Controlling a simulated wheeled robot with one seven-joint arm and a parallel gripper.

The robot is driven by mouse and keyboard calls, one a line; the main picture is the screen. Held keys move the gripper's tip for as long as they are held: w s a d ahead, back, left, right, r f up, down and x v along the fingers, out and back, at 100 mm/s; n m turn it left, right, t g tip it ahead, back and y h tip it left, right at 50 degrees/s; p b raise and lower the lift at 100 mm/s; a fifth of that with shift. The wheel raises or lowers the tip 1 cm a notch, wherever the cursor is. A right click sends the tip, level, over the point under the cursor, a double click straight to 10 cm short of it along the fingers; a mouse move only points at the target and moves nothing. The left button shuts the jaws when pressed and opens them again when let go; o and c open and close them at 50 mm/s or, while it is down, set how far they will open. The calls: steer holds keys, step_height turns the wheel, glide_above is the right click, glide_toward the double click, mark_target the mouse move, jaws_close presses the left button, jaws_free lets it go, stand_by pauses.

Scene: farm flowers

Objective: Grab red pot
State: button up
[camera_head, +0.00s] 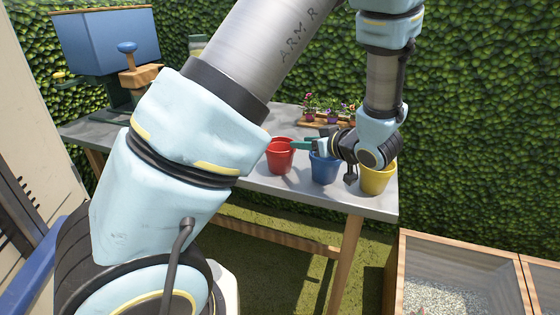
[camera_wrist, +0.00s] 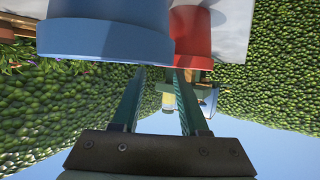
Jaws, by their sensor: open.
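The red pot (camera_head: 281,156) stands upright on the grey table (camera_head: 260,183), the leftmost of three pots in the head view. My gripper (camera_head: 302,145) is at rim height over the blue pot, with its green fingers pointing left toward the red pot. In the wrist view, which is turned over, my gripper (camera_wrist: 170,74) is open with nothing between its two fingers. The red pot (camera_wrist: 192,38) shows just beyond the fingertips there. I cannot tell whether the fingertips touch it.
The blue pot (camera_head: 324,169) stands right under my gripper, and it fills the upper left of the wrist view (camera_wrist: 105,32). A yellow pot (camera_head: 377,180) is at the right, partly behind my wrist. A wooden tray of flowers (camera_head: 327,123) lies at the back, before a hedge.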

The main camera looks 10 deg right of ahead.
mark_target(288, 141)
steer(key=shift+p+x, duration=0.55)
steer(key=shift+x, duration=2.2)
steer(key=shift+d, duration=0.1)
steer(key=shift+c, duration=0.4)
jaws_close()
